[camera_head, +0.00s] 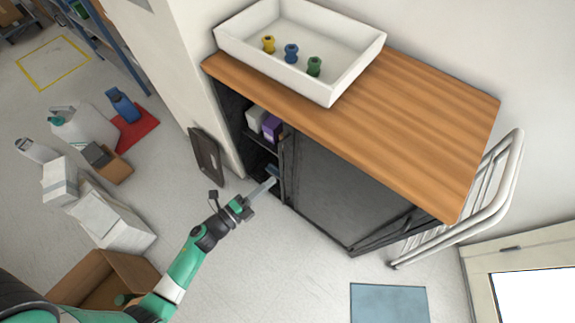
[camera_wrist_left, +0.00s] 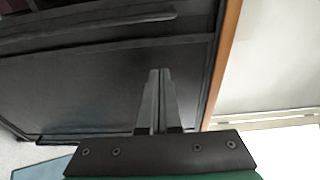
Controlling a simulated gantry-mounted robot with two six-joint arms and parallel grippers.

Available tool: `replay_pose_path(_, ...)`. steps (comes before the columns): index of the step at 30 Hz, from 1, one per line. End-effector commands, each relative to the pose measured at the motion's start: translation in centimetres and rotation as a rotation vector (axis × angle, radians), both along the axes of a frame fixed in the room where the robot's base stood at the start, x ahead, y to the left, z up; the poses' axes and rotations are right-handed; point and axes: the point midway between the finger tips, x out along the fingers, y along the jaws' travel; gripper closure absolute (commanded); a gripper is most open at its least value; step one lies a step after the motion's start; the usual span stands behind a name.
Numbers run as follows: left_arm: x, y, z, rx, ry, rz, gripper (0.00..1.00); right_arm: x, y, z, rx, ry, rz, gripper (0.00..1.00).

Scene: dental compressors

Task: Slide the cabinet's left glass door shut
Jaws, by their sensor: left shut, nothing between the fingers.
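The dark cabinet (camera_head: 345,200) with a wooden top stands at the middle right of the head view. Its left side is an open gap, with small boxes on a shelf inside. A dark sliding door panel (camera_head: 284,165) has its edge at the right of this gap. My left gripper (camera_head: 272,181) is shut and empty, its fingertips at the opening close to that edge; I cannot tell whether they touch it. In the left wrist view the shut fingers (camera_wrist_left: 158,75) lie before a dark panel (camera_wrist_left: 80,85). My right gripper is not in view.
A white tray (camera_head: 322,86) with three coloured spools sits on the wooden top (camera_head: 410,115). A white rack (camera_head: 480,215) stands right of the cabinet. Boxes (camera_head: 110,220), jugs and an open carton (camera_head: 85,282) lie on the floor at left. A blue mat (camera_head: 389,303) lies in front.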

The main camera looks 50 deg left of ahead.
Motion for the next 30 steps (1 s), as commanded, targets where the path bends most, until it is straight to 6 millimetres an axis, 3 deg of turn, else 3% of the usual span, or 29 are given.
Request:
replay_pose_path(1, -0.1, 0.3, -1.2, -0.001, 0.000, 0.008, 1.00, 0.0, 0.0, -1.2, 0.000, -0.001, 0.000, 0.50)
replay_pose_path(11, 1.1, 0.5, -0.9, 0.002, -0.004, 0.009, 1.00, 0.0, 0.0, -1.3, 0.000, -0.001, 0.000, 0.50)
replay_pose_path(25, 10.4, 0.5, -0.9, 0.002, -0.005, 0.011, 1.00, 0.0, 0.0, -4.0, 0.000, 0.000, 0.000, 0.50)
replay_pose_path(30, 9.1, 3.4, -0.7, 0.000, -0.004, 0.016, 1.00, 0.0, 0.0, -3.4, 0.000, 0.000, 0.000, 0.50)
